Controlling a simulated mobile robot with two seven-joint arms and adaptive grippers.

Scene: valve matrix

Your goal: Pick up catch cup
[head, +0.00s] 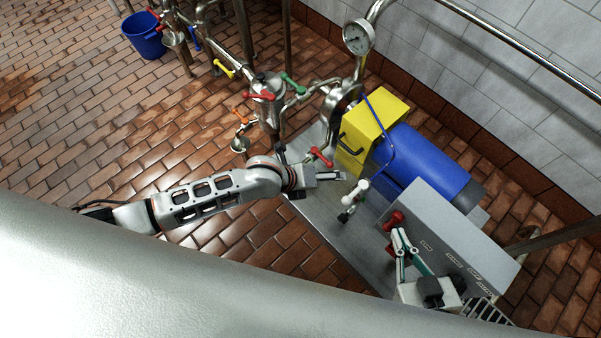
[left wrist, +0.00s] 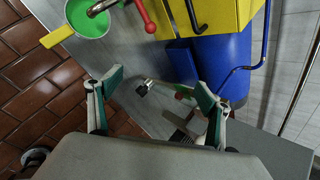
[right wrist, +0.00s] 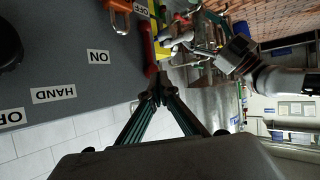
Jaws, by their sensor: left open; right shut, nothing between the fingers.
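A round cup with a green inside, pale rim and yellow handle (left wrist: 92,18), likely the catch cup, sits at the top left of the left wrist view, with a pipe end over it. I cannot make it out in the head view, where my left arm may cover it. My left gripper (left wrist: 150,92) is open and empty, below and to the right of the cup, apart from it; it also shows in the head view (head: 330,177). My right gripper (head: 399,236) is shut and empty beside the grey control box; its closed tips show in the right wrist view (right wrist: 160,88).
A yellow box (head: 368,125) and blue motor (head: 425,165) stand behind my left gripper. The grey control box (head: 445,240) carries a red knob (head: 393,220). Pipes with a gauge (head: 358,37) rise behind. Open tiled floor lies left.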

